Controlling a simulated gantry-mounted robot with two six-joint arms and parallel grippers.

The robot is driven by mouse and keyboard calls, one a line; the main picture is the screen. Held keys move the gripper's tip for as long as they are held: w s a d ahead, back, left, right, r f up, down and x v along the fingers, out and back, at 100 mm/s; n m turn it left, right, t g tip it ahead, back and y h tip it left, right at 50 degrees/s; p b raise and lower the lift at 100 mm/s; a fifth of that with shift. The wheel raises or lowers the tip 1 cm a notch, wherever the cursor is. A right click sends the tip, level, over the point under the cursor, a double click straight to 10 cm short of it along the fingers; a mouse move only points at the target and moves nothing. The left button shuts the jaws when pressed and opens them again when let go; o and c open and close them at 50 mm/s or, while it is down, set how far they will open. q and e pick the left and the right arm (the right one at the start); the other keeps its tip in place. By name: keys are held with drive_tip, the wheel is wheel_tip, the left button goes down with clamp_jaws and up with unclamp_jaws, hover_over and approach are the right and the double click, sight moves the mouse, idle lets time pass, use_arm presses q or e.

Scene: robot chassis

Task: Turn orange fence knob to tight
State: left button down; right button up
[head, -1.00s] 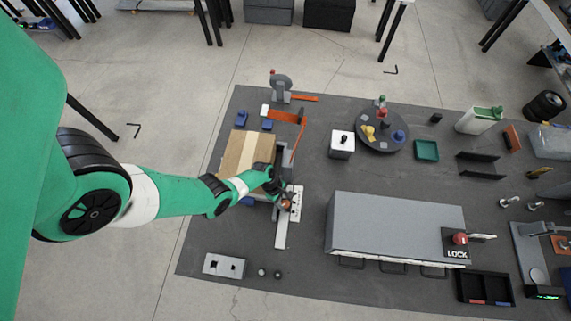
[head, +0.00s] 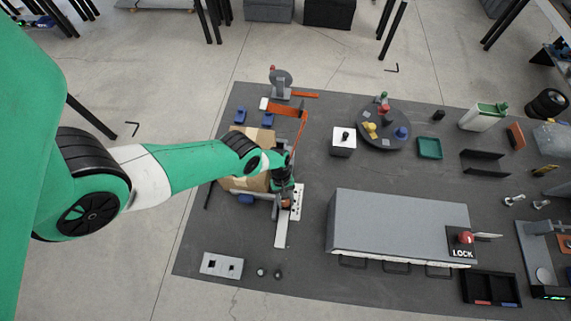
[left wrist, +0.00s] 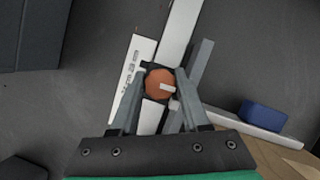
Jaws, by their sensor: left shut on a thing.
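The orange fence knob (left wrist: 160,83) sits between the two fingertips of my left gripper (left wrist: 162,85) in the left wrist view. The gripper is shut on it. The knob is round and orange with a pale pointer mark toward the right. It sits on a light metal rail (left wrist: 178,30), beside a white label plate (left wrist: 134,75) whose lettering I cannot read fully. In the head view my left gripper (head: 287,198) comes down over the rail (head: 282,232), and the knob is mostly hidden there. My right gripper is not in view.
A cardboard box (head: 248,184) lies left of the rail, partly under my left arm. A blue block (left wrist: 263,117) is near the rail. A large grey box (head: 395,222) stands to the right. The dark mat (head: 220,225) is clear left of the rail's lower end.

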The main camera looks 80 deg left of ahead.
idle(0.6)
use_arm(q)
drive_tip(key=shift+c, duration=2)
unclamp_jaws()
drive_tip(key=shift+d, duration=0.15)
drive_tip(key=shift+r, duration=0.1)
